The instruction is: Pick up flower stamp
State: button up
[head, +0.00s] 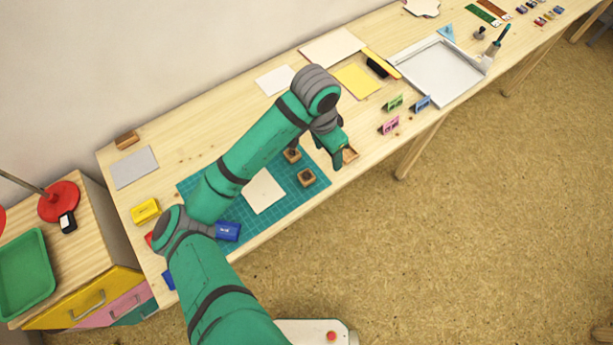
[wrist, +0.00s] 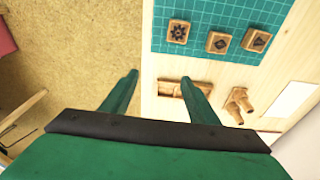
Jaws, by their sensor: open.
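The flower stamp (wrist: 179,32) is a small wooden block with a dark petal-like round mark. It lies on the teal cutting mat near the table's front edge. In the head view it appears to be the wooden block (head: 307,177) near the mat's front side. Two other wooden stamps lie beside it, one with a diamond-like mark (wrist: 218,42) and one with a triangle-like mark (wrist: 256,39). My gripper (wrist: 159,77) is open and empty, apart from the flower stamp. In the head view my gripper (head: 341,158) is to the right of the mat.
A wooden piece (wrist: 170,88) lies on the table beneath my gripper, partly hidden by a finger. A pale sheet (head: 264,191) and a blue inkpad (head: 228,231) are on the teal mat (head: 297,203).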

jog(key=s+a+y, duration=0.1)
jog(key=a+y, duration=0.1)
jog(key=a, duration=0.3)
send_over(307, 176)
jog(key=shift+g, duration=0.4)
notch_tip(307, 176, down, 5)
jog(key=shift+r, duration=0.2)
jog(key=shift+f, duration=3.05)
jog(key=c, duration=1.1)
